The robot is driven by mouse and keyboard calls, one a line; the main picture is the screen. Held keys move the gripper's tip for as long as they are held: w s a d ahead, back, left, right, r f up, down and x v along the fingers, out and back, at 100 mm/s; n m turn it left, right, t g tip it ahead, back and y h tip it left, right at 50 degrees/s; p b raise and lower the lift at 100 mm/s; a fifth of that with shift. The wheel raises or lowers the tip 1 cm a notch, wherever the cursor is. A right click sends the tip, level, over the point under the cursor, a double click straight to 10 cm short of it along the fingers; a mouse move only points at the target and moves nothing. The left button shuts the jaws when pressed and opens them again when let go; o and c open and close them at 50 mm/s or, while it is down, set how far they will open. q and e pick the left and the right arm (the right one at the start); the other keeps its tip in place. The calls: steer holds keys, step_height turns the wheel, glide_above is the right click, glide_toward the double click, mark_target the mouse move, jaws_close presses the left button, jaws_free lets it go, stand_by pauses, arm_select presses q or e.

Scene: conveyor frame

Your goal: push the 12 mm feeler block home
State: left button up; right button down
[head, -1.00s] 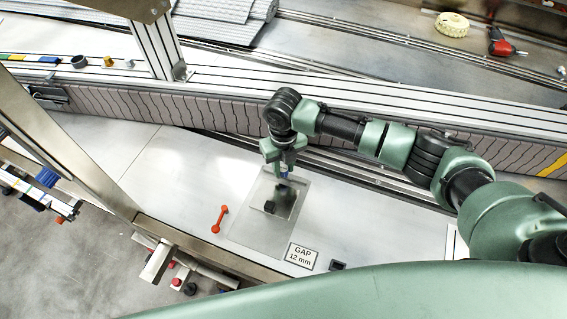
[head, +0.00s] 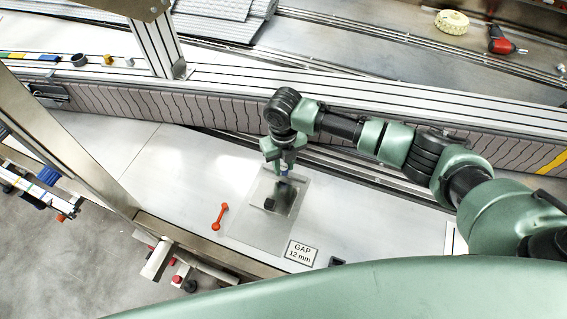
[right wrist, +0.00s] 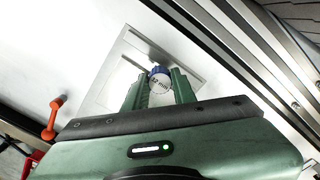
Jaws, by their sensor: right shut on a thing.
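The 12 mm feeler block shows in the right wrist view as a round blue-rimmed end (right wrist: 160,76) with "12 mm" printed on its pale face. My right gripper (right wrist: 158,90) is shut on it, one green finger on each side. In the head view my right gripper (head: 284,163) points down over the far part of a grey, glassy plate (head: 262,232), with a bit of blue (head: 284,172) below the fingers. The block's lower part and any contact with the gap are hidden. My left gripper is not in view.
A small black block (head: 270,204) sits on the plate. A red-orange dumbbell-shaped piece (head: 219,216) lies left of it. A "GAP 12 mm" sign (head: 301,253) and a small black part (head: 337,262) lie nearer.

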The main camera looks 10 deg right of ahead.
steer(key=shift+f, duration=0.15)
steer(key=shift+f+b, duration=0.85)
steer(key=shift+f, duration=0.25)
steer(key=c, duration=1.1)
jaws_free()
steer(key=shift+o, duration=0.2)
step_height(320, 180, up, 8)
steer(key=shift+f+b, duration=0.1)
steer(key=shift+b, duration=0.45)
